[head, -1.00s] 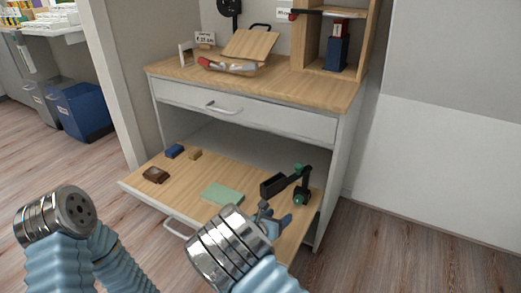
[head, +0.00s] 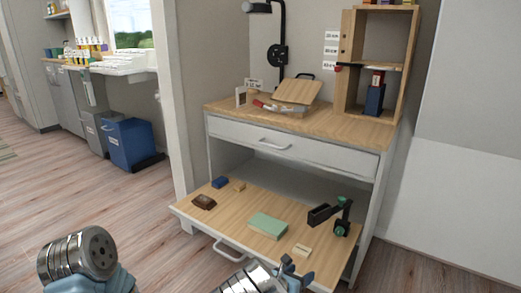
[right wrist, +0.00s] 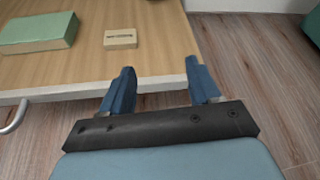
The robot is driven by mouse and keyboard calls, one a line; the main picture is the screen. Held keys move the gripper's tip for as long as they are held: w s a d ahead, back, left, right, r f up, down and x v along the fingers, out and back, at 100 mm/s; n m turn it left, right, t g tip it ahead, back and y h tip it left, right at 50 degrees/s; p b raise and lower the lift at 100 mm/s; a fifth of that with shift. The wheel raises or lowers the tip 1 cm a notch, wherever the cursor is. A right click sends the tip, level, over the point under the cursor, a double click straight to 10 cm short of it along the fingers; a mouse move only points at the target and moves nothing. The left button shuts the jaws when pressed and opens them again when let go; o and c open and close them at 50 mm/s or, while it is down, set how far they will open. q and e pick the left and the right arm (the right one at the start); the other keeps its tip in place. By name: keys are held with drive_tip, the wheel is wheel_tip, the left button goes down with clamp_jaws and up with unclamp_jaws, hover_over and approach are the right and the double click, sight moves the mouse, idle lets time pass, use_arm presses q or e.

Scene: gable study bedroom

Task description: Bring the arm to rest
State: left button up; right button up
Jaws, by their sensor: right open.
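My right gripper (head: 293,270) is at the bottom of the head view, in front of the pulled-out wooden board (head: 240,202). In the right wrist view its two blue fingers (right wrist: 160,64) are spread apart with nothing between them. They point toward the board's front edge. A small pale block with dark lettering (right wrist: 121,39) lies on the board beyond the fingers, apart from them; it also shows in the head view (head: 301,250). My left arm shows only a metal joint at lower left; its gripper is not visible.
On the board are a green box (head: 268,226), a brown item (head: 204,202), a blue block (head: 220,182), and a black-and-green device (head: 341,218). The board's handle (head: 228,253) juts forward. Above is a closed drawer (head: 290,146). Floor is clear at left.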

drive_tip(key=s+d+f+m+g+y+p, duration=0.1)
drive_tip(key=s+d+f+m+g+y, duration=0.15)
drive_tip(key=s+f+m+g, duration=0.4)
drive_tip(key=s+d+f+m+g+y+p, duration=0.1)
drive_tip(key=s+d+f+m+g+y, duration=0.2)
drive_tip(key=s+f, duration=0.7)
use_arm(q)
drive_tip(key=r, duration=0.1)
drive_tip(key=d+r+p, duration=0.1)
drive_tip(key=r+p, duration=0.1)
drive_tip(key=r, duration=0.1)
drive_tip(key=shift+s+d+r, duration=0.1)
drive_tip(key=shift+s+d, duration=0.05)
drive_tip(key=shift+d, duration=0.1)
use_arm(e)
drive_tip(key=s+a+r+m+y, duration=0.2)
drive_tip(key=s+m+y, duration=0.2)
drive_tip(key=m, duration=0.7)
drive_tip(key=s+a+r+m+y, duration=0.2)
drive_tip(key=s+m, duration=0.5)
drive_tip(key=m, duration=0.4)
drive_tip(key=shift+s+a+r+m+y, duration=0.2)
drive_tip(key=shift+a+r+m+y, duration=0.2)
drive_tip(key=shift+a+y, duration=0.45)
